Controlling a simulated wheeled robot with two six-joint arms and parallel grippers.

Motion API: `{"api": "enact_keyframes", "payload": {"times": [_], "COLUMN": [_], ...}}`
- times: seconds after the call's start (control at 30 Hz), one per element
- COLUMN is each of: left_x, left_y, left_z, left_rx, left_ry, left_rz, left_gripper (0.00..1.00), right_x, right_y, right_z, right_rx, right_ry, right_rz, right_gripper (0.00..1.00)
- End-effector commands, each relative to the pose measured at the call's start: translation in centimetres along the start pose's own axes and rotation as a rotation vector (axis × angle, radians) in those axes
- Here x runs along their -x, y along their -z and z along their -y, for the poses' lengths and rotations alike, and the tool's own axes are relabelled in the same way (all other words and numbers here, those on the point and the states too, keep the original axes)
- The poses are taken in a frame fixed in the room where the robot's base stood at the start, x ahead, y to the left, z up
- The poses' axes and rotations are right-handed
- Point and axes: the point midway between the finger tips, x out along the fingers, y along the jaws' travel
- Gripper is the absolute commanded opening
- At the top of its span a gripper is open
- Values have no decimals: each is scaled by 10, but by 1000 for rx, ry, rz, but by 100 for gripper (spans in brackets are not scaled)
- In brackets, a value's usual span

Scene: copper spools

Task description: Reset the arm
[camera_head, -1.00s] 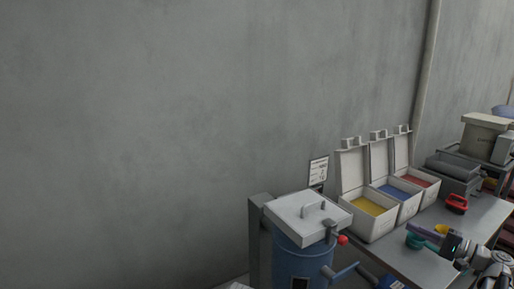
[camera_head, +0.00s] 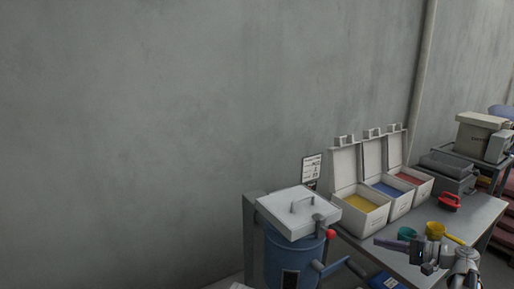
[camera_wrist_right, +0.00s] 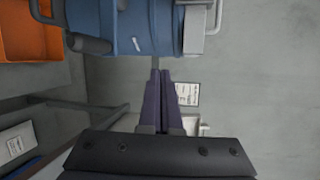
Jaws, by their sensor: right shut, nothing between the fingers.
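My right gripper (camera_head: 390,243) shows at the lower right of the head view, over the table in front of the open boxes. In the right wrist view its two dark fingers (camera_wrist_right: 160,98) lie together with nothing between them, pointing toward the blue barrel (camera_wrist_right: 130,25). The blue barrel also stands in the head view (camera_head: 283,262), left of the gripper and apart from it, with a white lid on top. My left gripper is not in these views.
Three white boxes with raised lids, lined yellow (camera_head: 362,203), blue (camera_head: 389,189) and red (camera_head: 409,178), stand on the grey table (camera_head: 480,213). A red item (camera_head: 449,202), a yellow cup (camera_head: 434,230) and a green one (camera_head: 406,233) are near. An orange bin (camera_wrist_right: 30,30) is beside the barrel.

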Motion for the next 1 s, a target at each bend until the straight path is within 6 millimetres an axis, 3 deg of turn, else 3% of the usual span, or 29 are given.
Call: {"api": "enact_keyframes", "payload": {"times": [0.23, 0.4, 0.5, 0.7, 0.87, 1.0], "left_x": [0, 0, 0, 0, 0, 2], "left_y": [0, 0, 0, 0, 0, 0], "left_z": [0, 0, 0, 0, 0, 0], "left_rx": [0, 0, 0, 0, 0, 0], "left_ry": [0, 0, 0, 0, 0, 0], "left_rz": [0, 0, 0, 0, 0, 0], "left_gripper": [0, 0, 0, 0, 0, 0], "right_x": [-73, -119, -126, -117, -101, -124], "right_y": [-69, -148, -186, -232, -254, -285], "right_z": [-54, -118, -149, -185, -196, -194], "right_rx": [78, 231, 349, 579, 757, 817], "right_ry": [-289, -638, -837, -1143, -1332, -1354], "right_rz": [88, 187, 235, 298, 323, 416], "right_gripper": [0, 0, 0, 0, 0, 0]}}
